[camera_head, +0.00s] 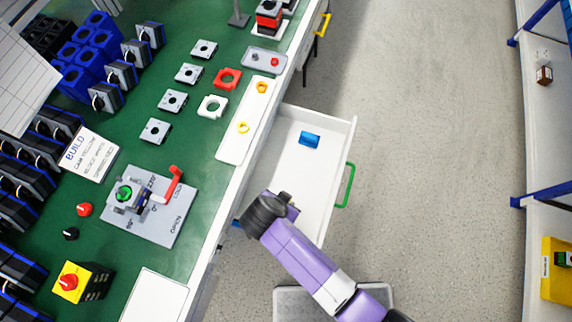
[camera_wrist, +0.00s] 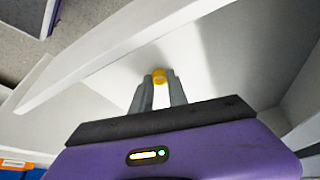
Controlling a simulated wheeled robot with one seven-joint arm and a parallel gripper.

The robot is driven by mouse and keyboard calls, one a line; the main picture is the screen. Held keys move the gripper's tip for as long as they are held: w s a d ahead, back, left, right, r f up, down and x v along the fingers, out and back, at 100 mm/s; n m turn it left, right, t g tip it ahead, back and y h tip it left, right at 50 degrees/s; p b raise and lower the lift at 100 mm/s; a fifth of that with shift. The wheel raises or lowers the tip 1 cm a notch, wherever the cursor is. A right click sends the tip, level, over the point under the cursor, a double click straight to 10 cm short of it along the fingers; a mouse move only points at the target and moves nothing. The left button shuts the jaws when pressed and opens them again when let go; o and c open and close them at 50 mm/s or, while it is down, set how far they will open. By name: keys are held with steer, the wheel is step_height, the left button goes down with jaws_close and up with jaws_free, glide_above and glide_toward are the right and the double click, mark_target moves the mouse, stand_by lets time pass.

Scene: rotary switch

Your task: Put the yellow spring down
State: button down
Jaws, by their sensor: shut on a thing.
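A small yellow spring (camera_wrist: 160,76) is between the fingertips of my gripper (camera_wrist: 159,80) in the wrist view. The gripper is shut on it. White walls and a white panel surround the fingers there. In the head view my purple arm reaches over the near end of the open white drawer (camera_head: 302,166). The spring and the fingertips are hidden there behind the wrist. I cannot tell whether the spring touches the drawer's floor.
A blue block (camera_head: 309,139) lies in the drawer, which has a green handle (camera_head: 346,185). On the green bench (camera_head: 138,98), a white strip (camera_head: 250,110) carries two yellow rings. The switch assembly with a red lever (camera_head: 173,184) stands near the bench edge.

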steer(key=c, duration=1.3)
jaws_free()
steer(key=shift+s+a+r, duration=0.1)
steer(key=shift+a+r, duration=0.05)
steer(key=shift+r, duration=0.4)
steer(key=p+v, duration=0.1)
steer(key=v, duration=1)
